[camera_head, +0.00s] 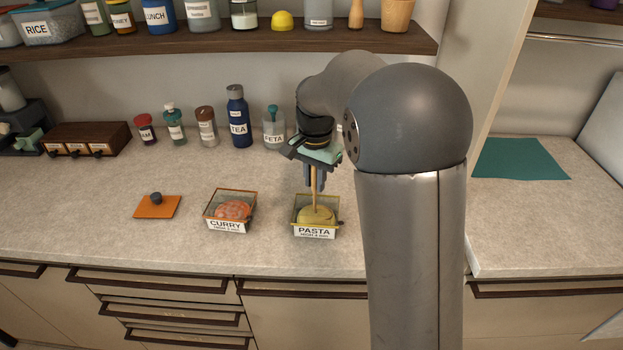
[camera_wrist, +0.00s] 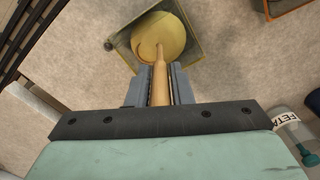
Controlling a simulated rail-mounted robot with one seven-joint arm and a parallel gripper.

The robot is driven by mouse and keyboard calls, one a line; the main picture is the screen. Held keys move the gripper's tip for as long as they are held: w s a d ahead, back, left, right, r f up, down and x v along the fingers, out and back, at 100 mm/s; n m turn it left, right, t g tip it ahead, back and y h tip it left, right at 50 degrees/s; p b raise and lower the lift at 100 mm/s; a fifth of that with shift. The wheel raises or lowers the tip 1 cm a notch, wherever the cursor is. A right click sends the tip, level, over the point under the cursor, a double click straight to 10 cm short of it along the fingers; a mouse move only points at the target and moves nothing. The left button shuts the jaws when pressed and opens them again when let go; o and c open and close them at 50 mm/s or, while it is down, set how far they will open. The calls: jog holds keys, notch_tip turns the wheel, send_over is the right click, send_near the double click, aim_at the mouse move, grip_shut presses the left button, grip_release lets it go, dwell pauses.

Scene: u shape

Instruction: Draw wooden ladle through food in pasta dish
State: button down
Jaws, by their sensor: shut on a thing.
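The pasta dish (camera_head: 313,231) is a square, yellowish see-through container with a white PASTA label, near the front of the counter. Yellow food (camera_head: 318,215) fills its middle. My gripper (camera_head: 315,186) is above the dish, pointing down, and is shut on the wooden ladle's handle (camera_head: 314,180). The ladle stands roughly upright with its lower end in the food. In the wrist view, the handle (camera_wrist: 160,82) runs between the two fingers (camera_wrist: 159,86) to the round yellow food (camera_wrist: 158,36) in the dish (camera_wrist: 190,55). The ladle's lower end is partly hidden by the food.
An open curry dish (camera_head: 230,211) stands left of the pasta dish. An orange lid (camera_head: 157,206) with a dark knob lies further left. A blue TEA bottle (camera_head: 238,116) and FETA jar (camera_head: 273,128) stand behind, with a shelf (camera_head: 220,42) above. The counter's front strip is clear.

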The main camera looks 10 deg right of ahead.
jog(key=shift+w+a+p, duration=0.15)
jog(key=shift+w+a, duration=0.15)
jog(key=shift+a, duration=0.2)
jog(key=shift+w+a+p, duration=0.15)
jog(key=shift+w+a, duration=0.15)
jog(key=shift+a, duration=0.2)
jog(key=shift+r, duration=0.1)
